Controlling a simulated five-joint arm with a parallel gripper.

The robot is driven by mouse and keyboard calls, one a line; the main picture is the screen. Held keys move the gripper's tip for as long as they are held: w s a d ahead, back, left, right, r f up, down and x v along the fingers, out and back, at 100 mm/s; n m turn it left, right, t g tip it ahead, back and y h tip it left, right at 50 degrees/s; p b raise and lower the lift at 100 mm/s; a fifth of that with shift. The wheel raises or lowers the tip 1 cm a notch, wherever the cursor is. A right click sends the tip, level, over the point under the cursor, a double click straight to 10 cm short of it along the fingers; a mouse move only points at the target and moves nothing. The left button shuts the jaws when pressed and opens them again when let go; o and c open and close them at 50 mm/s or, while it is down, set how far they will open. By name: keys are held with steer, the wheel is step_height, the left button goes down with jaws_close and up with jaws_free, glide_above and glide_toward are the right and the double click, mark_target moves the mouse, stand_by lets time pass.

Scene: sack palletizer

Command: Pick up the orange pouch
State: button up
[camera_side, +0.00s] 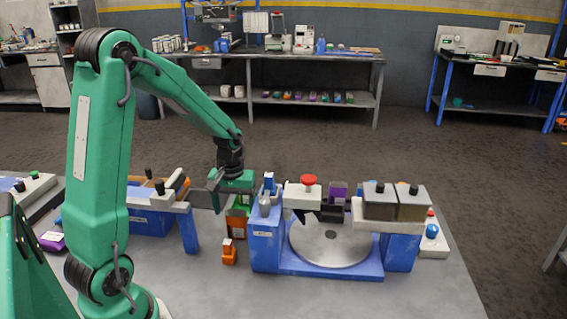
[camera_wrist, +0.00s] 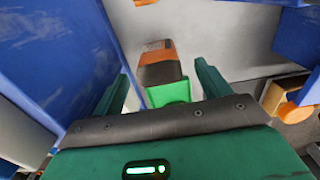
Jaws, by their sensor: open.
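An upright pouch with orange and dark brown faces (camera_side: 237,224) stands on the table left of the blue machine in the side view. In the wrist view the orange-and-brown pouch (camera_wrist: 160,73) lies between and beyond the fingers, with a bright green part (camera_wrist: 168,93) at its near end. My gripper (camera_side: 232,190) is open, just above and around the top of the pouch in the side view. In the wrist view my gripper (camera_wrist: 162,86) shows a finger on each side, with gaps to the pouch. Its lower part is partly hidden in the wrist view.
A small orange object (camera_side: 229,256) stands in front of the pouch. The blue machine (camera_side: 266,240) with a round metal disc (camera_side: 330,243) is close on the right. A bench with blue legs (camera_side: 190,232) is on the left. The front table surface (camera_side: 200,290) is clear.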

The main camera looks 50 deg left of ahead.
steer(key=shift+f, duration=2.5)
steer(key=shift+w, duration=0.1)
steer(key=c, duration=1.1)
steer(key=shift+r, duration=0.15)
steer(key=shift+r, duration=4.9)
